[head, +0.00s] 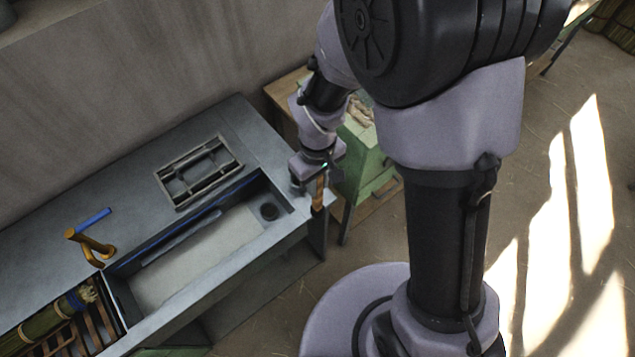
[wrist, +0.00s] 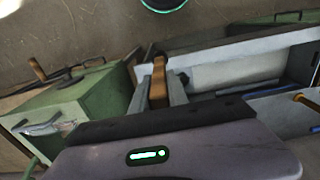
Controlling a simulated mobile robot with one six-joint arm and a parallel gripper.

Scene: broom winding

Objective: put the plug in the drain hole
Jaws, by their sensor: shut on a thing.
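My gripper (head: 319,180) is above the right end of the grey sink bench (head: 240,125), to the right of the basin. It is shut on a tall brown wooden piece, which looks to be the plug (head: 319,197). In the wrist view the plug (wrist: 158,80) stands between the grey fingers. The basin (head: 190,262) has a pale floor. A dark round spot near its right end looks to be the drain hole (head: 269,211); the gripper and plug are apart from it, to its right. The plug's lower end is hard to make out.
An orange tap (head: 90,246) with a blue lever (head: 94,220) stands left of the basin. A metal rack (head: 198,170) lies behind it. A straw bundle (head: 48,322) lies at lower left. A green cabinet (head: 362,168) stands right of the bench.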

